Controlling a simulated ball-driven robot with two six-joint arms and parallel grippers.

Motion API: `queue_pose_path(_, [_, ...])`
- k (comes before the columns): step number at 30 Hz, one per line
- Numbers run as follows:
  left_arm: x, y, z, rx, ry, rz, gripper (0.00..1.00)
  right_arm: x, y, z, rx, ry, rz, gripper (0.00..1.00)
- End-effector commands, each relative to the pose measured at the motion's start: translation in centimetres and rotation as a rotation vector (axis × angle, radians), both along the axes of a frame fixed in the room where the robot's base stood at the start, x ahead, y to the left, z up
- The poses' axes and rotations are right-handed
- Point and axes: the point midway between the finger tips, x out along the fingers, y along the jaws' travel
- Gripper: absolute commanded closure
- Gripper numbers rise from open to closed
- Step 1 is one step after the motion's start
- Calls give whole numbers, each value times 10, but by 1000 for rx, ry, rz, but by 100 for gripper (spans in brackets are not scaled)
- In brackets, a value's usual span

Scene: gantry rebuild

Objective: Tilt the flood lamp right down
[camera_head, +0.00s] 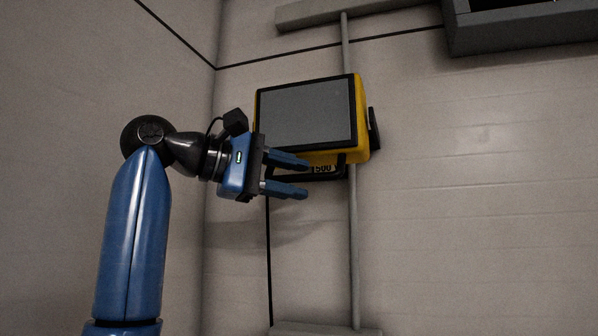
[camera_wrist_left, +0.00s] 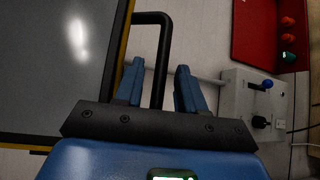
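The flood lamp (camera_head: 306,115) is a yellow box with a grey front in a black frame, mounted on a grey pole, its front turned towards me. A black bar handle (camera_head: 323,175) sticks out below its lower edge. In the left wrist view the lamp's grey front (camera_wrist_left: 60,60) fills the left side. My left gripper (camera_head: 305,178) is just below the lamp with its fingers apart. In the wrist view the handle (camera_wrist_left: 164,40) runs between the two open fingers (camera_wrist_left: 160,80); I cannot tell whether either finger touches it. My right gripper is not in view.
The grey pole (camera_head: 353,250) runs up the wall behind the lamp. A grey tray or shelf (camera_head: 520,30) is at the upper right. The wrist view shows a red panel (camera_wrist_left: 258,35) with coloured knobs and a grey box (camera_wrist_left: 240,95) with levers. The wall right of the lamp is bare.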

Motion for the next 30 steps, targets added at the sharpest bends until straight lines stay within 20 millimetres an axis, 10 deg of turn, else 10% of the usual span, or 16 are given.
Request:
queue_pose_path(15, [7,-14,-2,0,-2,0,61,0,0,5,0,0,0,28])
queue_pose_path(23, [6,-14,-2,1,-2,0,99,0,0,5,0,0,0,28])
queue_pose_path(30, [6,-14,-2,1,-1,-2,100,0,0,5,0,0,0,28])
